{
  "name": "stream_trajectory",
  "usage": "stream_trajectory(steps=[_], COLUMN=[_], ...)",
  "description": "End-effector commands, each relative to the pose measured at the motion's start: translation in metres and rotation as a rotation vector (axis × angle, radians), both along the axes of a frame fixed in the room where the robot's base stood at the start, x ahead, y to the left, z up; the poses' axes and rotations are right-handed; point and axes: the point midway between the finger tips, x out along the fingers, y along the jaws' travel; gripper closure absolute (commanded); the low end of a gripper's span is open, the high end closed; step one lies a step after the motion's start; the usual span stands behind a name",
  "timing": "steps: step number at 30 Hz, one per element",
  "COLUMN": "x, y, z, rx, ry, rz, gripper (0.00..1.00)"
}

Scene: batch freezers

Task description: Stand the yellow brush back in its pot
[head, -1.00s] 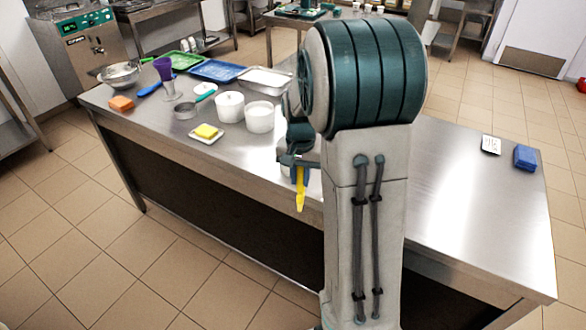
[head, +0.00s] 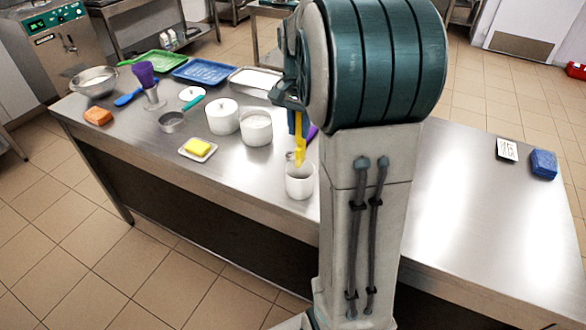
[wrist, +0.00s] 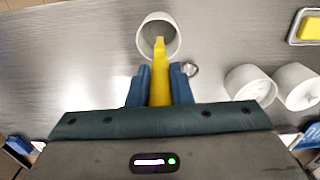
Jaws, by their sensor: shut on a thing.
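My gripper (wrist: 161,75) is shut on the yellow brush (wrist: 160,88), its blue fingers on either side. In the head view the brush (head: 300,150) hangs roughly upright, low end down, over the white pot (head: 300,185) near the table's front edge. In the wrist view the brush's end overlaps the opening of the pot (wrist: 143,38). I cannot tell whether the tip is above the rim or just inside. My arm hides part of the gripper and the table behind it.
White pots (head: 222,118) (head: 256,128), a yellow sponge (head: 198,146) on a dish and a metal cup (head: 172,122) stand to the left. A purple thing (head: 312,133) shows partly behind the brush. The table's right part (head: 450,200) is mostly clear.

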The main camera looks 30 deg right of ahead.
Motion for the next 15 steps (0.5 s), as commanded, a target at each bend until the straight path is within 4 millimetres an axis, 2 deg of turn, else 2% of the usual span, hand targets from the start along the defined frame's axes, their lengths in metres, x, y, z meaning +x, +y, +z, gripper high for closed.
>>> stream_trajectory(steps=[6, 11, 15], x=[-0.001, -0.001, -0.001], y=[0.0, 0.0, 0.0], z=[-0.04, -0.056, -0.076], rx=[0.001, 0.0, 0.002], ry=[0.005, 0.003, 0.005], rz=[0.0, 0.001, 0.001], gripper=[1.0, 1.0, 1.0])
